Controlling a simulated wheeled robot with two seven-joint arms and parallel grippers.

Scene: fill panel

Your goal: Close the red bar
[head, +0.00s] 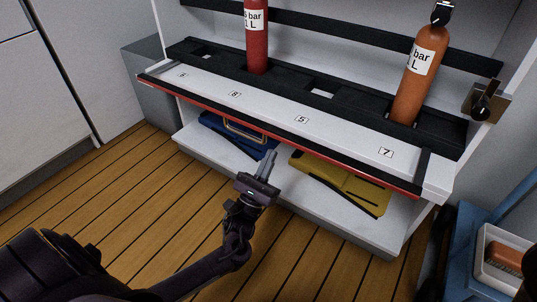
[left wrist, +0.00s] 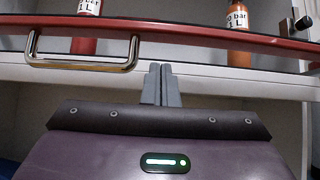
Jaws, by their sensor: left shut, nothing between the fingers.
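The red bar (head: 330,155) runs along the front edge of the white numbered shelf in the head view. It crosses the top of the left wrist view (left wrist: 220,38), with a metal loop handle (left wrist: 84,64) on its left part. The handle also shows in the head view (head: 243,138), in front of the blue case. My left gripper (head: 271,154) is shut and empty, in front of the rack and just right of the handle. Its fingers (left wrist: 160,70) point toward the rack just below the bar, apart from the handle. My right gripper is not in view.
A red bottle (head: 257,48) and an orange bottle (head: 415,85) stand in the black rack (head: 340,104). A blue case (head: 222,133) and yellow case (head: 345,184) lie on the lower shelf. A blue frame with a white bin (head: 490,270) stands right. Wooden floor (head: 110,195) is clear left.

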